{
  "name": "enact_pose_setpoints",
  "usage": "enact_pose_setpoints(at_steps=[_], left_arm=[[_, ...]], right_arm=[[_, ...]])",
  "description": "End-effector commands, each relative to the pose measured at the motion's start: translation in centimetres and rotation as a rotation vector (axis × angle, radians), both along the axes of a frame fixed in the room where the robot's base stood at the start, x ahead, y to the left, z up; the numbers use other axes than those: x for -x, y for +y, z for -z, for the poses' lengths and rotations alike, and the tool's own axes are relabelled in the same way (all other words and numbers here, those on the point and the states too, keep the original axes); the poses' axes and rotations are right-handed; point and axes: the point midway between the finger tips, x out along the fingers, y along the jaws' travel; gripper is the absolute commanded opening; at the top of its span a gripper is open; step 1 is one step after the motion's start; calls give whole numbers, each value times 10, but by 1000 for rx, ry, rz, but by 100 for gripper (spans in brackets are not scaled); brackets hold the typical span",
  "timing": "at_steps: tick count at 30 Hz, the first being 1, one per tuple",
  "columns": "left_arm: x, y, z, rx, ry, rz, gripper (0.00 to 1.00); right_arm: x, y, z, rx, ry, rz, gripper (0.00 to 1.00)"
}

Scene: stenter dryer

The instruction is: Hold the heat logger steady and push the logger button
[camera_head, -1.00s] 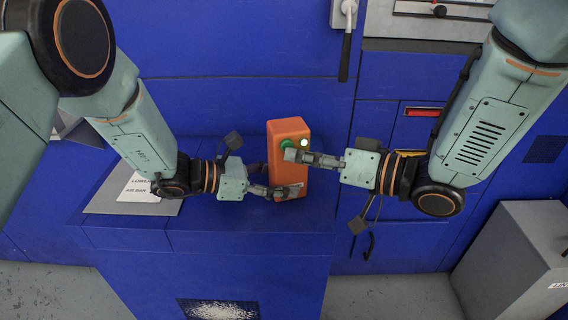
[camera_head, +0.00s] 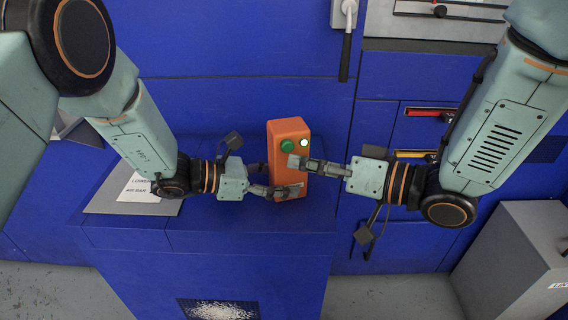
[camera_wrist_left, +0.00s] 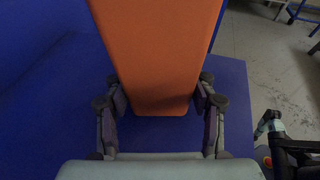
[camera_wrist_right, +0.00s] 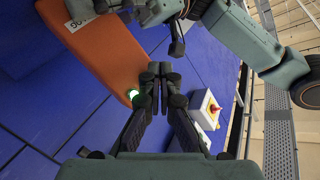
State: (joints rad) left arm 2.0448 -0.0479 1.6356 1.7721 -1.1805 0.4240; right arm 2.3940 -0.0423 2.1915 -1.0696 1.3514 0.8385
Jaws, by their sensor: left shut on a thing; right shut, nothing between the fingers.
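The orange heat logger (camera_head: 290,134) stands on the blue ledge in the head view. Its green logger button (camera_head: 287,146) shows on its face, beside a small lit white lamp (camera_head: 304,142). My left gripper (camera_head: 292,191) is shut on the logger's lower part; in the left wrist view its fingers flank the orange body (camera_wrist_left: 158,60). My right gripper (camera_head: 296,162) is shut and empty, its tips just below the button and close to the logger's face. In the right wrist view the shut fingertips (camera_wrist_right: 158,70) are beside the logger (camera_wrist_right: 105,50), with a lit spot near its edge.
A blue ledge (camera_head: 240,245) bears the logger. A grey plate with a white label (camera_head: 140,188) lies at left. A lever handle (camera_head: 345,55) hangs on the blue wall above. A grey box (camera_head: 515,260) stands at lower right.

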Motion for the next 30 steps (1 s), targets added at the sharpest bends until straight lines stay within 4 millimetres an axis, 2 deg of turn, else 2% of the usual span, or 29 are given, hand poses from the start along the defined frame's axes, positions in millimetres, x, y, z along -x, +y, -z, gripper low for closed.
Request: enact_pose_setpoints(at_steps=[15,25,26,30], left_arm=[[1,0,1,0,2,0,39],[1,0,1,0,2,0,39],[1,0,1,0,2,0,57],[1,0,1,0,2,0,69]], right_arm=[[42,-12,0,-2,1,1,0],[47,-13,0,0,1,0,0],[47,-13,0,-1,0,1,0],[47,-13,0,0,1,0,0]])
